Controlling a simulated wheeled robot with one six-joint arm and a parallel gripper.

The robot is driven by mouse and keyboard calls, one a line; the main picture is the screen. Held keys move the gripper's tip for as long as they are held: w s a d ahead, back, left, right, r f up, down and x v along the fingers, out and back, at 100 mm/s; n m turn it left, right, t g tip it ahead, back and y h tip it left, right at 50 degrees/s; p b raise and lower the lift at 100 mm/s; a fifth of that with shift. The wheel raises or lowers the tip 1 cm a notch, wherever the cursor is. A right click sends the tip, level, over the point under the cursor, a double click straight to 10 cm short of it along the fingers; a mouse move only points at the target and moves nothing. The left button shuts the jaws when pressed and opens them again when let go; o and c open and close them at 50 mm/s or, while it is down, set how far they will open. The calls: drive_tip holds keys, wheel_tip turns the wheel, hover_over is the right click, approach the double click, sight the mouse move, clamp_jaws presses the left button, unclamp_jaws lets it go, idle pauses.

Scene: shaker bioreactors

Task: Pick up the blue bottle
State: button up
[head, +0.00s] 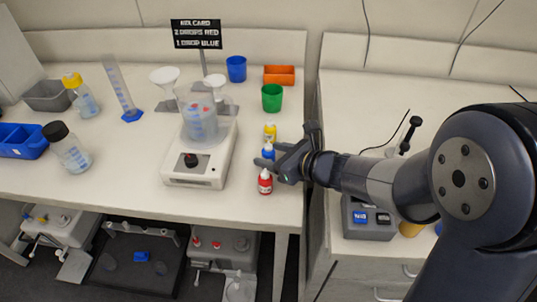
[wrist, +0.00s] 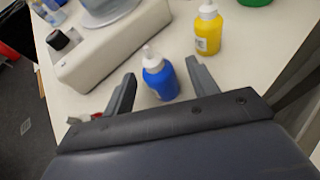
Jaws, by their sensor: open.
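The blue bottle (head: 268,151) is a small dropper bottle with a white cap. It stands on the bench between a yellow bottle (head: 270,131) and a red bottle (head: 265,182). In the wrist view the blue bottle (wrist: 160,78) is upright between the tips of my open gripper (wrist: 160,88), with space to each finger. In the head view my gripper (head: 283,157) reaches in from the right, close beside the bottle. The yellow bottle (wrist: 208,30) stands beyond it in the wrist view. The red bottle is mostly hidden there by my gripper.
A white stirrer (head: 198,160) with a beaker stands left of the bottles. A green cup (head: 272,97), a blue cup (head: 236,68) and an orange tray (head: 279,75) are behind. The bench's right edge and a gap lie near my gripper.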

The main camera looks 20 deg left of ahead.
drive_tip(key=c, duration=1)
